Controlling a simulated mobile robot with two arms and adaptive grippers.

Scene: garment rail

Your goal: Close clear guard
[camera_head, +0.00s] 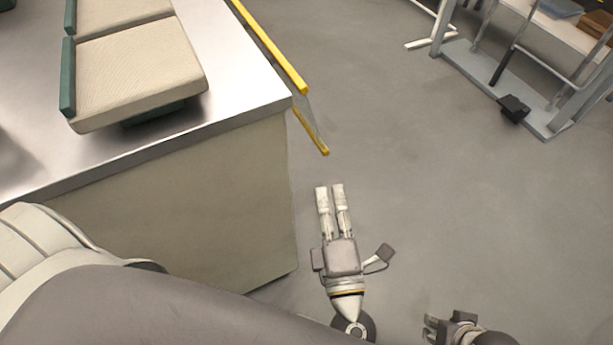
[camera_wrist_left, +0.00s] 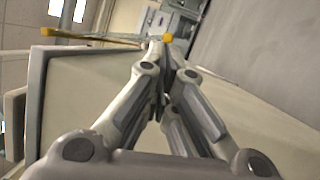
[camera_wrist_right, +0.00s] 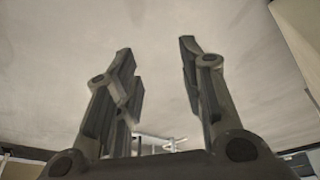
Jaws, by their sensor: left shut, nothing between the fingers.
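The clear guard (camera_head: 312,114) is a see-through panel with yellow edge bars, beside the right side of the metal-topped bench. Its upper yellow bar (camera_head: 272,48) runs along the bench edge, and a lower yellow bar ends near the bench corner. In the left wrist view a yellow bar (camera_wrist_left: 95,37) ends in a yellow tip ahead of the fingers. My left gripper (camera_head: 329,187) is shut and empty, just below the lower bar's end and apart from it in the head view. My right gripper (camera_head: 437,322) is low in the head view; its fingers stand apart and empty in its wrist view (camera_wrist_right: 160,50).
The bench (camera_head: 220,62) with a steel top fills the left, its corner close to my left gripper. Beige padded boards (camera_head: 140,70) lie on it. A metal rack (camera_head: 455,62) stands at the upper right. The grey floor between is clear.

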